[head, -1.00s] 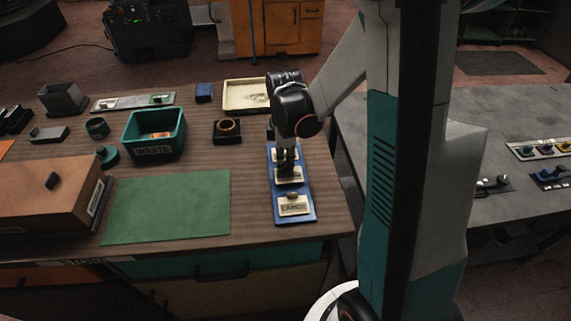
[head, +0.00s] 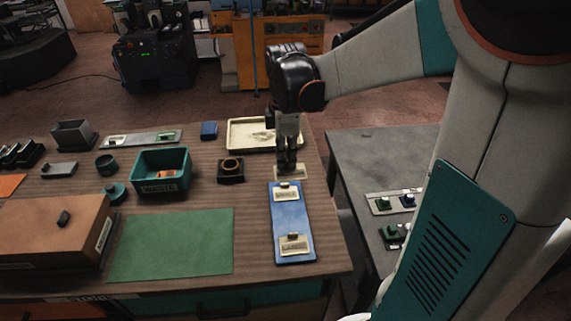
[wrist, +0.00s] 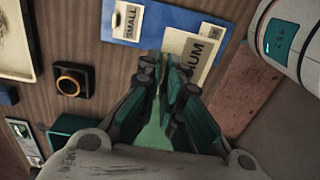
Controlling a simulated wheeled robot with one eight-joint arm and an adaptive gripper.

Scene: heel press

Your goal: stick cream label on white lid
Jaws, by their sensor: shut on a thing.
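My gripper (head: 288,167) is shut on a cream label (head: 291,174), holding it raised over the far end of the blue board (head: 291,217). In the wrist view the label (wrist: 206,50) hangs at my fingertips (wrist: 168,72), and the letters "IUM" show on it. Two other cream labels stay on the board: a far one (head: 287,192), reading "SMALL" in the wrist view (wrist: 127,20), and a near one (head: 295,243). The board between them is bare. I cannot make out a white lid in either view.
A cream tray (head: 237,134), a dark block with a ring (head: 231,171) and a teal waste bin (head: 163,178) stand on the wooden table. A green mat (head: 172,244) lies bare beside a brown box (head: 45,230). A grey bench (head: 372,148) stands to the right.

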